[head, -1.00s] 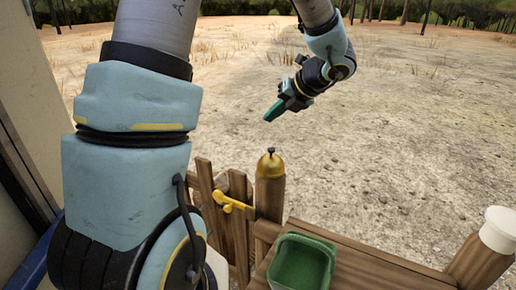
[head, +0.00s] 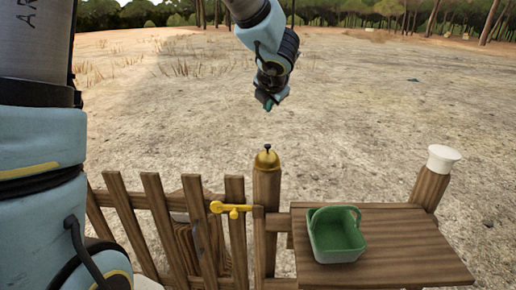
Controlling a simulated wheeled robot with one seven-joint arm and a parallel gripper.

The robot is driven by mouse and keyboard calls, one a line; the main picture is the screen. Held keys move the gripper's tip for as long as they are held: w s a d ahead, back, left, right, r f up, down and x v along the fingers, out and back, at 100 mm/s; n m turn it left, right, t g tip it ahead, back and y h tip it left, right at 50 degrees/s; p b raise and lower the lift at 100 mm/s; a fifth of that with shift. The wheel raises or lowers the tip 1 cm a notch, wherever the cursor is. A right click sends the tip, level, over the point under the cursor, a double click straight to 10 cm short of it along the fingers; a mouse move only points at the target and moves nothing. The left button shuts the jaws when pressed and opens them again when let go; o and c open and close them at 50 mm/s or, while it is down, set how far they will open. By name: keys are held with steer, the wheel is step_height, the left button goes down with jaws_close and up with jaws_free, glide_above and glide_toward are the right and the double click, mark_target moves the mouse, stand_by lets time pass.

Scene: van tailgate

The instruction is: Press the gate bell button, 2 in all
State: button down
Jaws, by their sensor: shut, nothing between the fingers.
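The gate bell (head: 266,160) is a brass dome on top of a wooden post. Its dark button (head: 267,147) sticks up from the top of the dome. My gripper (head: 268,105) is shut and empty, pointing down in the air above the bell. In the picture a clear gap shows between the fingertips and the button. The green fingers are mostly hidden by the wrist.
A wooden picket gate (head: 160,225) with a yellow latch (head: 230,209) stands left of the post. A wooden shelf (head: 410,250) on the right holds a green basket (head: 337,240). A white-capped post (head: 443,158) stands at its far right corner. Sandy ground lies beyond.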

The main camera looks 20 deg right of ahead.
stand_by(0.3)
step_height(320, 180, down, 9)
steer(key=b, duration=0.8)
steer(key=shift+f+b, duration=0.1)
steer(key=shift+b, duration=0.2)
stand_by(1.5)
steer(key=shift+f, duration=0.25)
steer(key=shift+f+b, duration=0.6)
steer(key=shift+b, duration=0.05)
stand_by(0.7)
steer(key=shift+r, duration=0.15)
steer(key=shift+r+p, duration=0.9)
steer(key=shift+p, duration=0.15)
steer(key=shift+r, duration=0.1)
step_height(320, 180, up, 5)
steer(key=p, duration=0.5)
